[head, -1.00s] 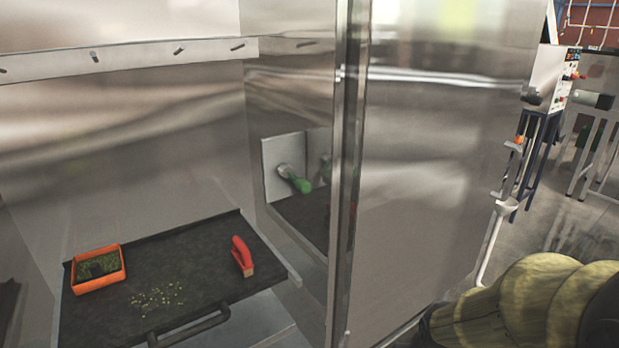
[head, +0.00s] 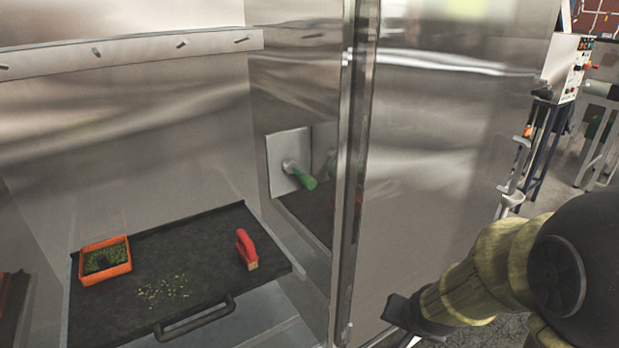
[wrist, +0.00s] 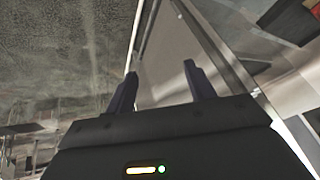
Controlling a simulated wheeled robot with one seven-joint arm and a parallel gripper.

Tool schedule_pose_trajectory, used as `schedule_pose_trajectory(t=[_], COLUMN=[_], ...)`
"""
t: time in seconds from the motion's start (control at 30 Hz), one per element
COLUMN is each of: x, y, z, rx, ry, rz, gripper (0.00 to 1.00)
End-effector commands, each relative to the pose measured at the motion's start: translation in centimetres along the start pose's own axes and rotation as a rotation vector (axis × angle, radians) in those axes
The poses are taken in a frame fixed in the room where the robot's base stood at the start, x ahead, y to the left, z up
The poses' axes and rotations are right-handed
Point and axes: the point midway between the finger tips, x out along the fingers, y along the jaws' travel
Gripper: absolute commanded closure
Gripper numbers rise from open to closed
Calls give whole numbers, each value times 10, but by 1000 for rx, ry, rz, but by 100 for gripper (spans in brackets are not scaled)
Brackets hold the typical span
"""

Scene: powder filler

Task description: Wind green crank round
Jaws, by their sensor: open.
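The green crank (head: 304,179) sticks out from a pale square plate (head: 281,160) on the right inner wall of the steel cabinet. My gripper (wrist: 160,85) shows in the wrist view with its two dark fingers apart and nothing between them. In the head view my arm comes in from the lower right, and its dark end (head: 400,312) is in front of the steel panel, well to the right of and below the crank. The crank is not clearly visible in the wrist view.
A black tray (head: 205,262) with a handle holds an orange box (head: 105,262), a red-handled tool (head: 246,249) and scattered green bits. A vertical steel edge (head: 352,190) stands between my arm and the crank. A control box (head: 566,68) stands far right.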

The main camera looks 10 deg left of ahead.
Motion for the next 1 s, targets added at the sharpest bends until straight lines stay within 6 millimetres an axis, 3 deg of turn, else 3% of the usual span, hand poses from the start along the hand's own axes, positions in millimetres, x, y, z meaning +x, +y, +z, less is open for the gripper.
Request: schedule_pose_trajectory(t=[0.2, 0.5, 0.73, 1.0], x=[0, -19, -53, -74], y=[-49, -122, -169, -186], z=[-53, -100, -121, -127], rx=[342, 844, 1213, 1388], ry=[150, 124, -109, -302], rz=[-220, -672, -1038, -1216], gripper=[46, 46, 46, 46])
